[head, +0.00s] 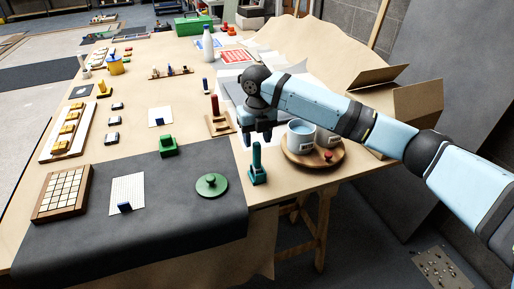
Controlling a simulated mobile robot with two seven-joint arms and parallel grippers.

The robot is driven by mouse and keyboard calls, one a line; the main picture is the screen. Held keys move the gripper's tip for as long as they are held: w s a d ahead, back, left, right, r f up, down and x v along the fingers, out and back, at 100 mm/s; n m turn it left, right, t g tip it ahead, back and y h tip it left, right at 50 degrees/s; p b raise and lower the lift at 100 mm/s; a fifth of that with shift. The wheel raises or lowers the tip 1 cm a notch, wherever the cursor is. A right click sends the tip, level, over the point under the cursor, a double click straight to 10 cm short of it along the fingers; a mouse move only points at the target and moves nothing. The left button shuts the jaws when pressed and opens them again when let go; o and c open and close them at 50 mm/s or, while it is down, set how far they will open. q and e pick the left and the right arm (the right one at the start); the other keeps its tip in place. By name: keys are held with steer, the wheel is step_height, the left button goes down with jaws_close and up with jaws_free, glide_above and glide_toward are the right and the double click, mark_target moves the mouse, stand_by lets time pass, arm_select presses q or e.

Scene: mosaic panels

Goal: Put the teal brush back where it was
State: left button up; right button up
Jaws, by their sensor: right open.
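A teal upright piece (257,165), which looks like the teal brush, stands near the front right edge of the table. It has a slim handle on top and a wider block-like base. My right gripper (257,138) is directly above it, with its fingers pointing down and open. A small gap seems to lie between the fingertips and the top of the handle, but I cannot tell whether they touch. My left gripper is not in view.
A round wooden tray (296,160) with a blue-filled cup and a red knob stands just right. A green knobbed disc (211,186) lies left on the dark mat (175,220). A red-handled piece (214,108) stands on wood behind. The mat's front is bare.

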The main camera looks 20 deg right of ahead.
step_height(320, 180, up, 8)
steer(key=shift+f, duration=0.2)
stand_by(0.3)
